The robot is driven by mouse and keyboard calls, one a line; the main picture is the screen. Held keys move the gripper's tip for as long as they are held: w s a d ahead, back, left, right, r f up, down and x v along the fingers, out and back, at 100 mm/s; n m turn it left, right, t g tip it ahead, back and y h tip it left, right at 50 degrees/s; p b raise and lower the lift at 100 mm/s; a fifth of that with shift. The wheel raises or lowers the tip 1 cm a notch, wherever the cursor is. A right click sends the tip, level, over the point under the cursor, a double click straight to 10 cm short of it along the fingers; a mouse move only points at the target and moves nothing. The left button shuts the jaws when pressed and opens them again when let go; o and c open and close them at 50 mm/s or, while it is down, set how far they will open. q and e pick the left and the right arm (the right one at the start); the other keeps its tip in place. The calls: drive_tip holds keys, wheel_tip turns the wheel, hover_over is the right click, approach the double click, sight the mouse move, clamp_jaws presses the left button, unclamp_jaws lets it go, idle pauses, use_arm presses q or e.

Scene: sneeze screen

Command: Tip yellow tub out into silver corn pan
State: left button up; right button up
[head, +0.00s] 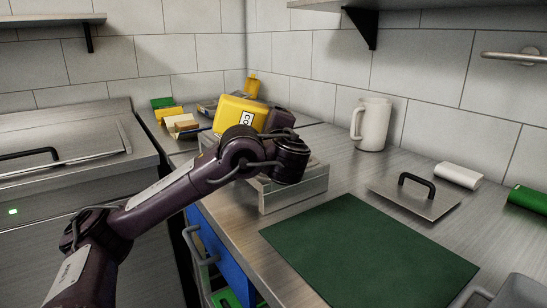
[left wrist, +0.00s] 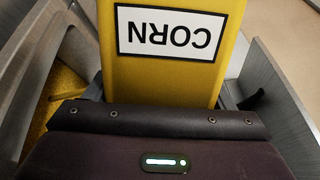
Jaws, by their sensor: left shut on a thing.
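The yellow tub (head: 240,110) is tilted above the silver pan (head: 294,192) in the head view. In the left wrist view the tub (left wrist: 165,75) fills the upper middle, and its CORN label reads upside down. My left gripper (left wrist: 160,98) is shut on the tub; in the head view my own arm hides its fingertips. Yellow grains (left wrist: 65,85) show beside the tub at the left, between the grey pan walls. The tub's mouth is hidden.
A green mat (head: 365,250) lies in front of the pan. A flat metal lid with a black handle (head: 415,199) and a white jug (head: 371,124) stand to the right. Small yellow and green items (head: 165,110) sit behind left. A shelf bracket hangs above.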

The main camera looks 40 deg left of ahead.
use_arm(q)
drive_tip(key=shift+w+d+m, duration=0.1)
drive_tip(key=shift+w+m, duration=0.05)
drive_tip(key=shift+m, duration=0.55)
idle(1.1)
drive_tip(key=shift+w+d+f+m, duration=0.1)
drive_tip(key=shift+w+m, duration=0.05)
drive_tip(key=shift+m, duration=0.45)
drive_tip(key=shift+s+n+b, duration=0.2)
drive_tip(key=shift+n+b, duration=0.25)
drive_tip(key=shift+n, duration=0.35)
